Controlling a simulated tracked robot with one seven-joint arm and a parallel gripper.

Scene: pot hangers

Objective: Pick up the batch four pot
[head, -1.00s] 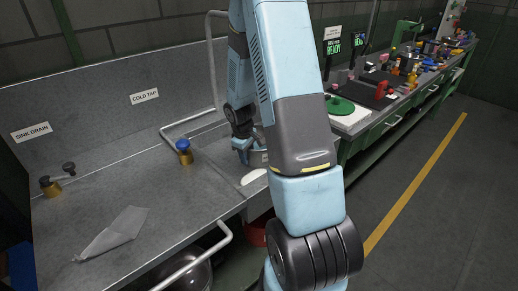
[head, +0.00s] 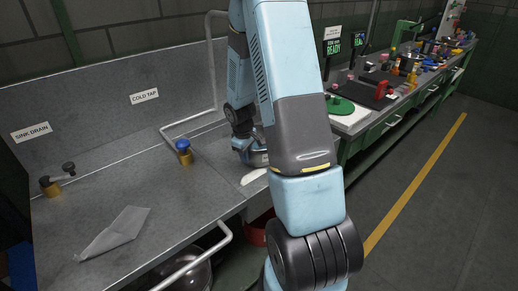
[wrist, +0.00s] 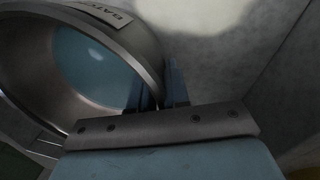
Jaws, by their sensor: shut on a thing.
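A grey metal pot (wrist: 139,48) fills the upper left of the wrist view, its open mouth tilted toward the camera and its inside pale blue. A label on its wall reads "BATC", the rest cut off, so I cannot tell the batch number. My gripper (wrist: 163,88) is shut on the pot's rim, one finger on either side of the wall. In the head view my gripper (head: 244,148) is beyond my forearm, over the sink end of the bench, and the pot is mostly hidden there.
The cold tap (head: 184,152) with a blue knob stands left of my gripper. A bent pipe (head: 213,75) rises behind it. A clear sheet (head: 115,232) lies on the bench (head: 70,212). A cluttered green-framed bench (head: 395,118) runs off to the right.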

